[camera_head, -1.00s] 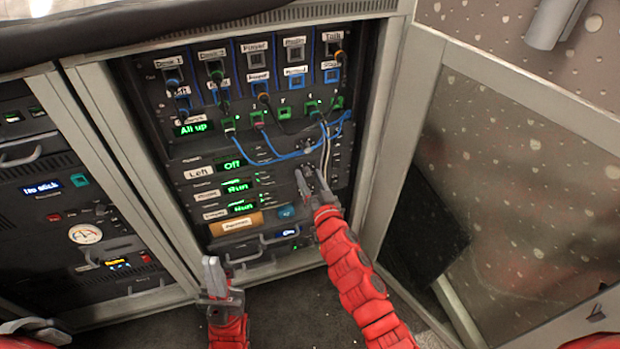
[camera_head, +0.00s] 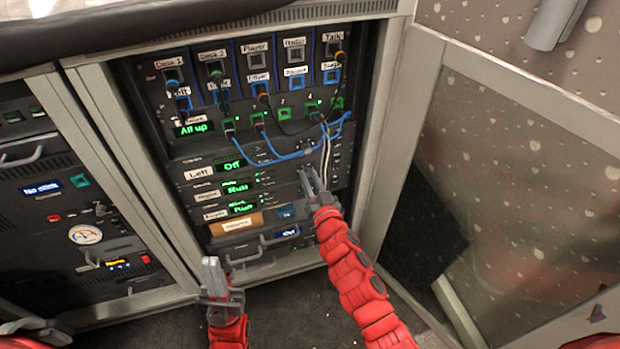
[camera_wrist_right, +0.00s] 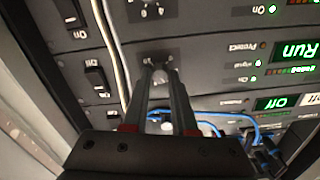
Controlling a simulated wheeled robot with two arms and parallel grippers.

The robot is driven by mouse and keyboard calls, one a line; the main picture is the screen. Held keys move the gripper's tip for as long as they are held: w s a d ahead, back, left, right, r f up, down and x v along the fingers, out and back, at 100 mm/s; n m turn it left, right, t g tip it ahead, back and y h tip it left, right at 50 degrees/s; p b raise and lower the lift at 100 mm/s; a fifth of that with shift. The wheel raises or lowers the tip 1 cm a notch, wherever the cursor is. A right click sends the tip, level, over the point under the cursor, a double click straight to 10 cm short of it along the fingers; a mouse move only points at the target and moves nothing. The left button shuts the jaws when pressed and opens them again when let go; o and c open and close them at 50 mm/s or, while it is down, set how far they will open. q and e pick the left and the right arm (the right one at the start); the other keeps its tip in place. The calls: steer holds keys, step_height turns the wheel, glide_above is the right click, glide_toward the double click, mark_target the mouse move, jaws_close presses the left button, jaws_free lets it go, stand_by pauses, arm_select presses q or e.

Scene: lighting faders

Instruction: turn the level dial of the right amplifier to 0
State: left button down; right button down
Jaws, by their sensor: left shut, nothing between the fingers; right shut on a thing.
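The amplifiers are stacked in the lower half of the open rack in the head view. The second one's display (camera_head: 237,188) reads "Run", below the one labelled "Left", which reads "Off". Its label is hard to read. My right gripper (camera_head: 313,181) reaches up to the right part of this stack. In the right wrist view, which is upside down, its fingers (camera_wrist_right: 158,76) are shut on a small dial (camera_wrist_right: 157,60), level with a "Run" display (camera_wrist_right: 297,50). The fingers partly hide the dial, and I cannot read its setting. My left gripper (camera_head: 213,272) is shut and empty, low in front of the rack.
Blue cables (camera_head: 287,156) and a pale cable (camera_head: 327,150) hang close to my right gripper. Black switches (camera_wrist_right: 97,78) sit beside the dial. The rack's door (camera_head: 500,180) stands open on the right. Another rack (camera_head: 75,205) with a gauge is on the left.

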steer(key=n, duration=1)
steer(key=shift+a+n+b, duration=0.15)
steer(key=shift+n+b, duration=0.15)
steer(key=shift+b, duration=0.1)
steer(key=n, duration=0.4)
steer(key=shift+f+n+b, duration=0.1)
steer(key=shift+n+b, duration=0.2)
steer(key=n, duration=0.5)
steer(key=c, duration=0.7)
jaws_free()
